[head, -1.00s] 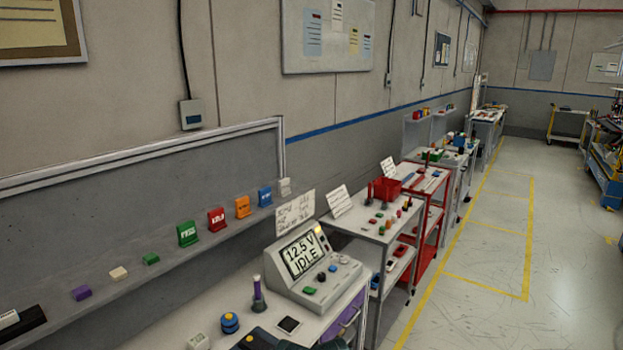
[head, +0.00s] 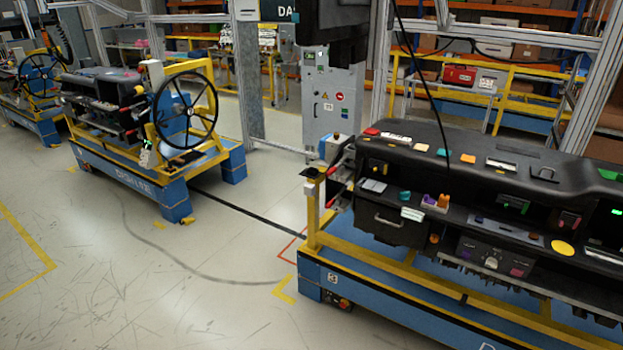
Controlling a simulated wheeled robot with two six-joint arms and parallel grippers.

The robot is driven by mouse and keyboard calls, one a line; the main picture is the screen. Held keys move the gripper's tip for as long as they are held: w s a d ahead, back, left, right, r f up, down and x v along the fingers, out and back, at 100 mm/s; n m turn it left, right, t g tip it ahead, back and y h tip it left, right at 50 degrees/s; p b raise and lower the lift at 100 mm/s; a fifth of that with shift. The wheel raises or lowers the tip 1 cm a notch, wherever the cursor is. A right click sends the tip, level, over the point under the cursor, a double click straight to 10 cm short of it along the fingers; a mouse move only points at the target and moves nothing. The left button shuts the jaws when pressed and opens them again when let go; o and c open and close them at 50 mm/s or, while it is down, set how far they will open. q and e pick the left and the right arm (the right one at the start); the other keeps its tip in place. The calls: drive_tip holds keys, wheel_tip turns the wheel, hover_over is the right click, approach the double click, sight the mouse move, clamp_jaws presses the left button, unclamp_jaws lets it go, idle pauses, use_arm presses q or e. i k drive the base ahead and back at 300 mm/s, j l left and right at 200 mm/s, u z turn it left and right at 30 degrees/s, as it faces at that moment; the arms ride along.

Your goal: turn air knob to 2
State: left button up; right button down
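A black dashboard module (head: 452,165) rests on a blue and yellow cart (head: 400,290) at the right. A small grey control panel (head: 490,256) with a few small round controls sits low on its front. I cannot tell which control is the air knob or where it points; the marks are too small to read. Neither of my grippers shows in the head view.
A second cart (head: 150,187) with a steering wheel (head: 184,110) stands at the left. A grey cabinet (head: 332,100) and metal posts stand behind. Open floor (head: 150,270) lies at the front left. A black cable (head: 425,75) hangs above the dashboard.

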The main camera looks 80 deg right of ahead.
sight(491, 262)
drive_tip(key=z, duration=4.05)
